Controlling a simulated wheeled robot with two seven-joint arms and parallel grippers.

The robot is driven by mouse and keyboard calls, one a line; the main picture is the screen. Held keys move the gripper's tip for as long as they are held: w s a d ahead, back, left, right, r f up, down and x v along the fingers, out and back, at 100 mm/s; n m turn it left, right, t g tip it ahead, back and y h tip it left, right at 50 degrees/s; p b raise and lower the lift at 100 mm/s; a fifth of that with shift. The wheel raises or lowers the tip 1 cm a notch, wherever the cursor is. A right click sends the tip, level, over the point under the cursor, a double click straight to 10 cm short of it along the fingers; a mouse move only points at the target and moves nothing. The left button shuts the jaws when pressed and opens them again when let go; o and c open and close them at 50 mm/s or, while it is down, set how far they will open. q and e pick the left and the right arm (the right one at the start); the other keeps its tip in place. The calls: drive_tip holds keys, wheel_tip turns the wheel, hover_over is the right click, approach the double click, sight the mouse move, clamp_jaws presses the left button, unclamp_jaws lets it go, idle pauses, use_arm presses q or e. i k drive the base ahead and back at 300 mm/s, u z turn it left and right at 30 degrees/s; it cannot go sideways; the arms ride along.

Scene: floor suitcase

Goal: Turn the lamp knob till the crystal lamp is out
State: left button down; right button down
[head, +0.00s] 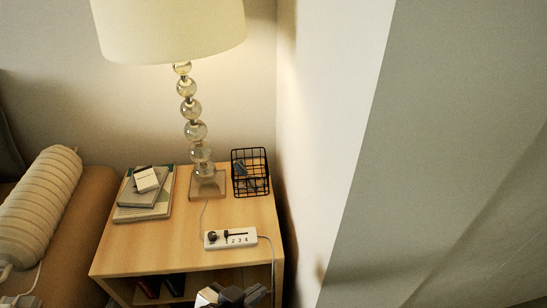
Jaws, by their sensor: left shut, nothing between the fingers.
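The crystal lamp (195,131) stands at the back of a wooden side table, a stack of clear balls on a square base under a cream shade (170,30). The shade and the wall behind it look bright, so the lamp appears lit. A white control box (245,236) marked with numbers lies near the table's front right, with a dark round lamp knob (212,237) at its left end. My left gripper (232,294) is at the bottom edge, shut and empty, below the box in the picture and apart from it. It is partly cut off. My right gripper is not in view.
The side table (150,245) has bare top at front left and an open shelf with books below. Books (145,195) lie at its left, a black wire basket (250,172) at its back right. A wall (325,130) rises close on the right; a bolster (40,200) lies left.

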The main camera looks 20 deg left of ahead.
sight(212, 235)
drive_tip(key=u, duration=0.5)
drive_tip(key=k, duration=0.7)
drive_tip(key=u, duration=0.4)
drive_tip(key=i, duration=0.5)
drive_tip(key=u, duration=0.05)
